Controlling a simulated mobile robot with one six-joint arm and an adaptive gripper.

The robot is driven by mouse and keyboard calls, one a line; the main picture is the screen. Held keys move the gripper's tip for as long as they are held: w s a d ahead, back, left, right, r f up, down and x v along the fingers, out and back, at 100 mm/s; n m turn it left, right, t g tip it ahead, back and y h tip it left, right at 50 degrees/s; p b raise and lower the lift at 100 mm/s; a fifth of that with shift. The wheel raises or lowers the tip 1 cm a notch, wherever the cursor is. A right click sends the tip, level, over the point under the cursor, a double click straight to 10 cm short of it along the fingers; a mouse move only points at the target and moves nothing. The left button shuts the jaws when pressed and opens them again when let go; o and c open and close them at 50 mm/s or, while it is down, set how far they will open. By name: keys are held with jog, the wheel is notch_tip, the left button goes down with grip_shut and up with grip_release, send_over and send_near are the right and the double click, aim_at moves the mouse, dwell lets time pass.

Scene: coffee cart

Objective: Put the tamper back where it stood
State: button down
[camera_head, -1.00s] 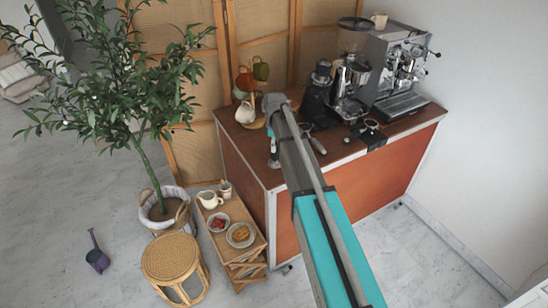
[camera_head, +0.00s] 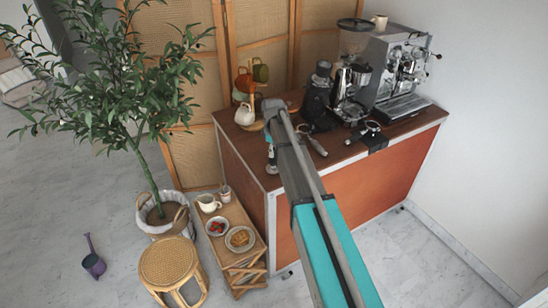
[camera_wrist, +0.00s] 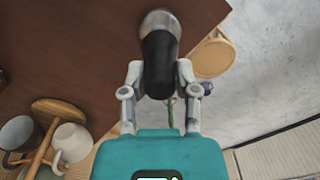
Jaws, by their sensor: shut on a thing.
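The tamper (camera_wrist: 158,45) has a black handle and a rounded silvery base. In the wrist view my gripper (camera_wrist: 159,78) is shut on its handle, one finger on each side. The silvery end points away from my gripper, over the edge region of the cart top. In the head view my gripper (camera_head: 271,152) is at the cart's front left corner, partly hidden by my arm. A silvery base (camera_head: 272,168) shows below it. I cannot tell whether the tamper touches the cart top.
A mug tree with a white mug (camera_head: 245,114) stands at the cart's back left. A grinder (camera_head: 350,75), espresso machine (camera_head: 400,70) and black mat (camera_head: 376,143) with a portafilter lie to the right. A low wooden rack (camera_head: 238,215) stands beside the cart.

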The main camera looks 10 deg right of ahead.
jog(key=shift+f+b, duration=0.45)
jog(key=shift+f, duration=0.35)
jog(key=shift+c, duration=1.8)
grip_release()
notch_tip(320, 180, up, 12)
jog(key=p, duration=1.2)
jog(key=shift+s, duration=0.1)
